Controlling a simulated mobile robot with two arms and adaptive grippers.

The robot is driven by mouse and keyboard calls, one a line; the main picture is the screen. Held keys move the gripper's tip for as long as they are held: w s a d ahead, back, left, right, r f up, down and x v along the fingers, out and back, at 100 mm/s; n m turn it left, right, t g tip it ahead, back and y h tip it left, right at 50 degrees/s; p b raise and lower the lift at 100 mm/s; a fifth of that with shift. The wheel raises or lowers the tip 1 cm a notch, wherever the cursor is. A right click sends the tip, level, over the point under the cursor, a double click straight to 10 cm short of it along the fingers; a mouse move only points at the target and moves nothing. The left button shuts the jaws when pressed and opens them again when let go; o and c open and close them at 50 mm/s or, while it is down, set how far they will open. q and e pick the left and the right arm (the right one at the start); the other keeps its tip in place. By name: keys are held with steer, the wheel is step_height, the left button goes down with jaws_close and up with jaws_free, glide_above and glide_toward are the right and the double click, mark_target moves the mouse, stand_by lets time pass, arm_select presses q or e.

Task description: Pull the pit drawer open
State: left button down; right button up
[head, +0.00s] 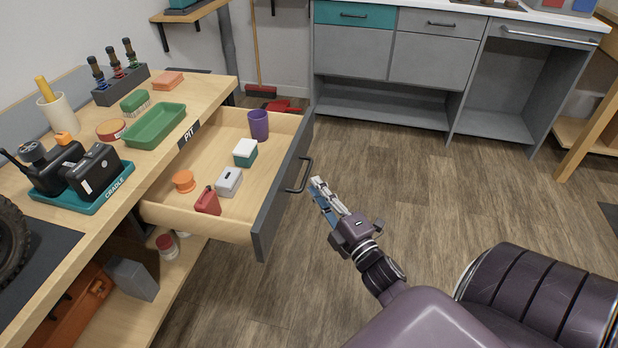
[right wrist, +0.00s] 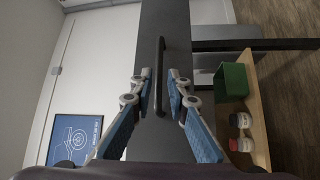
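The pit drawer (head: 222,160), a pale wood box with a dark grey front (head: 283,190), stands pulled well out from the bench under the PIT label. Its black bar handle (head: 302,176) is on the front face. My right gripper (head: 319,184) is just outside the handle, a small gap apart in the head view. In the right wrist view, its blue-padded fingers (right wrist: 160,82) are open, and the handle (right wrist: 159,60) lines up between the fingertips. The fingers hold nothing. My left gripper is not in view.
Inside the drawer are a purple cup (head: 258,125), a white-and-green box (head: 245,152), a grey box (head: 228,182), a red container (head: 208,201) and an orange spool (head: 184,181). The wooden floor (head: 420,200) right of the drawer is clear. Grey cabinets (head: 435,60) stand behind.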

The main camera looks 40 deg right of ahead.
steer(key=s, duration=0.6)
steer(key=shift+a+f, duration=0.4)
steer(key=shift+a, duration=0.05)
steer(key=shift+f, duration=0.1)
